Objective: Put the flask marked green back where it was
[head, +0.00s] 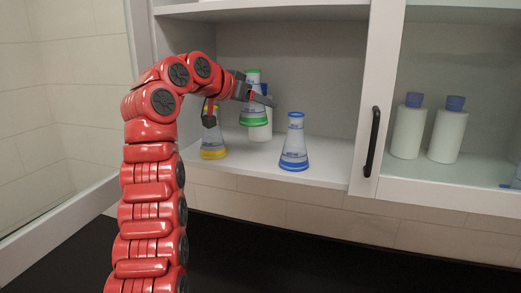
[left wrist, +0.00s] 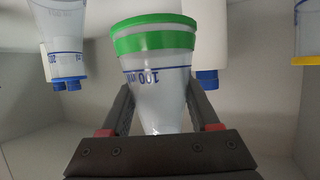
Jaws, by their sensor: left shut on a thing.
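The green-marked flask (head: 253,119) is clear with green bands near its base. My left gripper (head: 259,96) is shut on its neck, and the flask looks upright, held above the shelf inside the open cabinet. In the left wrist view, which looks upside down, the green-marked flask (left wrist: 155,70) sits between both fingers (left wrist: 160,115). A yellow-banded flask (head: 213,138) stands on the shelf to its left. A blue-banded flask (head: 294,145) stands on the shelf to its right, nearer the front. My right gripper is not in view.
A white bottle (head: 261,133) stands behind the held flask; its blue cap (left wrist: 207,79) shows in the left wrist view. The shelf (head: 325,160) is bare right of the blue-banded flask. A cabinet door with a black handle (head: 372,142) covers the right compartment, where two white bottles (head: 407,130) stand.

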